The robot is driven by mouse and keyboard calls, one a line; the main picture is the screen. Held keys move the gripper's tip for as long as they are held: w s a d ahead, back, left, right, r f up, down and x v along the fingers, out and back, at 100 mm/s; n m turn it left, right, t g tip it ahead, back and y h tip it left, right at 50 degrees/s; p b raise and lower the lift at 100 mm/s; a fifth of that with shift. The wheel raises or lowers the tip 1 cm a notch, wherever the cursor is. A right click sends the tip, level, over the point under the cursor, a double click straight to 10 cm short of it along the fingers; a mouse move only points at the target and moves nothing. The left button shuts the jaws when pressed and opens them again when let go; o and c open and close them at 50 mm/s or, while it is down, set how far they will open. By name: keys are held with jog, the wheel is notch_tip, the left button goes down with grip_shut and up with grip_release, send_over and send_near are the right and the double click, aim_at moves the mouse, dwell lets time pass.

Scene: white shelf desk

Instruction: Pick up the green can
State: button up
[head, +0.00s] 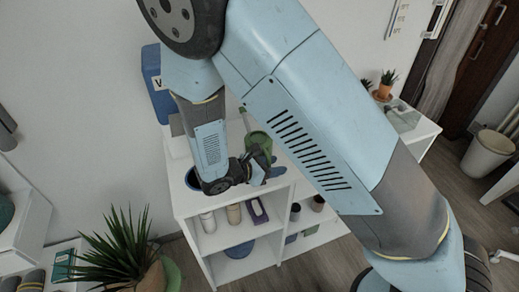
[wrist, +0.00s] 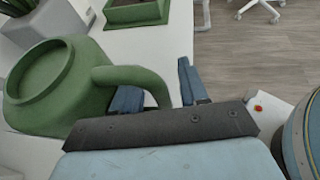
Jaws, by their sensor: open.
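The green can (wrist: 55,90) is large at the left of the wrist view, a rounded body with a curved handle (wrist: 135,75) reaching right. In the head view the can (head: 259,141) is partly hidden behind my gripper, on top of the white shelf desk. My gripper (wrist: 158,82) is open, with one blue finger on each side of the handle's outer bend. The handle appears to lie between the fingers; I cannot tell whether they touch it. In the head view my gripper (head: 264,168) is right at the can, low over the desk top.
The white shelf desk (head: 205,232) holds bottles and a blue bowl (head: 240,249) on its shelves. A blue box (head: 156,85) stands behind it at the left. A green tray (wrist: 135,14) lies beyond the can. A spiky plant (head: 112,245) stands at the lower left.

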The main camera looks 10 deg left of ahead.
jog(key=shift+c, duration=0.3)
grip_shut()
dwell(0.4)
